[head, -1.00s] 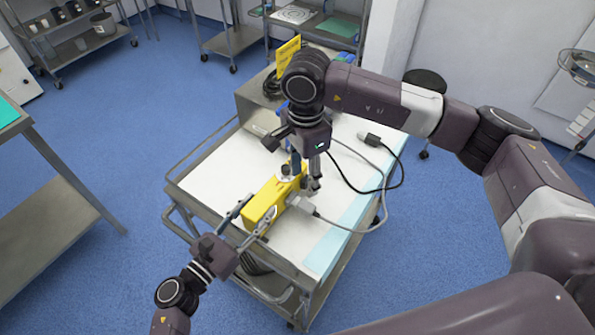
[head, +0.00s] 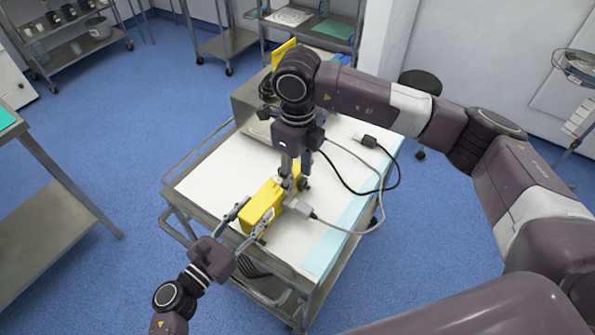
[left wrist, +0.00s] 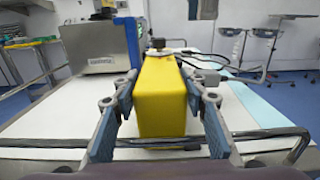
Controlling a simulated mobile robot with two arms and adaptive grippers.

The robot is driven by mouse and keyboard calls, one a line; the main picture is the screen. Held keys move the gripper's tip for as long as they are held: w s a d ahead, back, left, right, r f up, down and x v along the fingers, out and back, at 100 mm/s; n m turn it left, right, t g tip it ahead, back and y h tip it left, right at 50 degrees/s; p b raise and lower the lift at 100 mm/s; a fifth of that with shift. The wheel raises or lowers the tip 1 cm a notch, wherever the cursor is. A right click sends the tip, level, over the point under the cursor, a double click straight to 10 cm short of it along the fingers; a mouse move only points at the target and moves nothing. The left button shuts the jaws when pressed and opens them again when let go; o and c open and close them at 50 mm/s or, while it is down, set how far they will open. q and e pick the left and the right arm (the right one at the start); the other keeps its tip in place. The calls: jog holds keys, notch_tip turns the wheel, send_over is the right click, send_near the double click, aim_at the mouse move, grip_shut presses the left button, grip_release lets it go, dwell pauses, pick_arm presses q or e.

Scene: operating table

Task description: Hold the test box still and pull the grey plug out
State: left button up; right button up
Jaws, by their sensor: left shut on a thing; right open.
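The yellow test box (head: 262,207) stands on the white-covered cart and also fills the middle of the left wrist view (left wrist: 162,98). My left gripper (head: 252,214) is shut on its near end, one finger along each side. The grey plug (head: 299,206) is at the right side of the box, with a grey cable running from it; it also shows in the left wrist view (left wrist: 208,77). Whether it is fully seated is not clear. My right gripper (head: 295,182) is open, pointing down by the far end of the box, close to the plug. It partly hides that end.
A black plug (head: 367,141) with a black cable lies on the cart (head: 205,172) at the right. A grey metal unit (head: 249,101) stands at the back, left of the right arm. The cart's left part is clear.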

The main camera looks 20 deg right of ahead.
aim_at(297, 203)
notch_tip(297, 203, down, 11)
dwell(0.4)
grip_shut()
dwell(0.5)
